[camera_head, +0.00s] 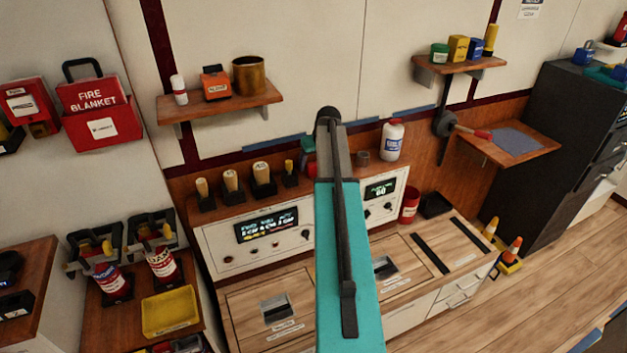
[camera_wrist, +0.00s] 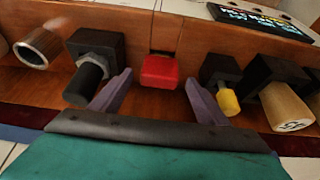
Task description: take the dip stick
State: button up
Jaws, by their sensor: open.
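In the wrist view my gripper (camera_wrist: 159,80) is open, its two purple fingers apart. A red block-shaped handle (camera_wrist: 160,72) shows between and just beyond the fingertips, against the wooden ledge. I see no touch. To its right a small yellow handle (camera_wrist: 228,101) sticks out of a black holder. To its left is a black cylindrical handle (camera_wrist: 86,84) in a black block. No label shows which one is the dip stick. In the head view the yellow handle (camera_head: 289,166) stands on the ledge; my teal arm hides my fingers and much of the ledge beside it.
Wooden-handled pieces (camera_head: 231,180) in black bases stand left of the yellow handle in the head view. A metal ring (camera_head: 362,158) and a white bottle (camera_head: 391,140) stand right of my arm. A display panel (camera_head: 267,226) lies below the ledge.

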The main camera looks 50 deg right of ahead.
jog(key=shift+p+x, duration=0.45)
jog(key=shift+x, duration=1)
jog(key=shift+d, duration=0.1)
jog(key=c, duration=1.6)
jog(key=shift+o, duration=0.2)
jog(key=shift+r, duration=0.1)
notch_tip(320, 180, up, 28)
jog(key=b, duration=0.6)
jog(key=shift+s, duration=0.1)
